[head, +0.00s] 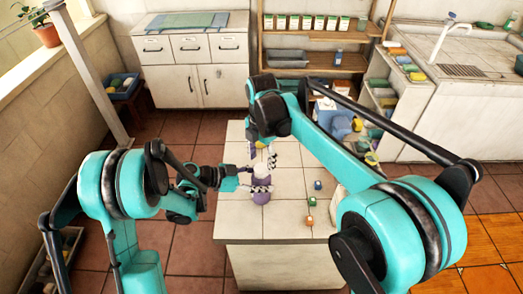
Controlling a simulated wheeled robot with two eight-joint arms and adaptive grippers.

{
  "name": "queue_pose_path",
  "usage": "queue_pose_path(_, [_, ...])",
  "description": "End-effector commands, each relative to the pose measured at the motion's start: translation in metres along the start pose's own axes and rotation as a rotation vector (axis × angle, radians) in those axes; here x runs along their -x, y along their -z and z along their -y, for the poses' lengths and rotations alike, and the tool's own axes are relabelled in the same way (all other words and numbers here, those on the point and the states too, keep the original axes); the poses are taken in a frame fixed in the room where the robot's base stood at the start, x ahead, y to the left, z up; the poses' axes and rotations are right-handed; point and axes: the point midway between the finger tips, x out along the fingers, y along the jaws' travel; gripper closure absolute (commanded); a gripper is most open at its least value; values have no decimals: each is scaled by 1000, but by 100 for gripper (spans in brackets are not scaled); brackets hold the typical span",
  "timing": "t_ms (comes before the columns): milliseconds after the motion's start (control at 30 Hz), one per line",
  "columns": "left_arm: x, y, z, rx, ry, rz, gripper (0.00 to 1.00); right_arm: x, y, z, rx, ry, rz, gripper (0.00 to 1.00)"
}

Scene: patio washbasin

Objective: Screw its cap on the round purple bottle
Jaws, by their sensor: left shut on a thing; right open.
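The round purple bottle (261,196) stands upright on the tiled island counter (285,222). Its upper part is pale. My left gripper (258,187) reaches in from the left and is shut on the bottle's side. My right gripper (268,160) hangs over the counter, fingers down, just above and behind the bottle's top; it is open. I cannot tell the cap apart from the pale shapes between the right fingers and the bottle top.
A yellow and purple item (259,145) shows partly behind my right gripper. A white cabinet (195,70) and shelves (325,60) stand behind.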

Motion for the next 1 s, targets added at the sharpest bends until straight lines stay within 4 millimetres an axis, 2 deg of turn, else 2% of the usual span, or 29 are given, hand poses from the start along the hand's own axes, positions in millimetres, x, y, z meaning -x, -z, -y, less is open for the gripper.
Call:
queue_pose_path(100, [0, 0, 0, 0, 0, 1, 100, -17, 0, 0, 0, 0, 0, 43])
queue_pose_path(233, [0, 0, 0, 0, 0, 1, 100, -29, 0, 0, 0, 0, 0, 43])
queue_pose_path(600, [0, 0, 0, 0, 0, 1, 100, -34, 0, 0, 0, 0, 0, 43])
queue_pose_path(667, [0, 0, 0, 0, 0, 1, 100, -34, 0, 0, 0, 0, 0, 56])
queue_pose_path(800, [0, 0, 0, 0, 0, 1, 100, -34, 0, 0, 0, 0, 0, 93])
queue_pose_path(1000, [0, 0, 0, 0, 0, 1, 100, -34, 0, 0, -7, 0, 0, 96])
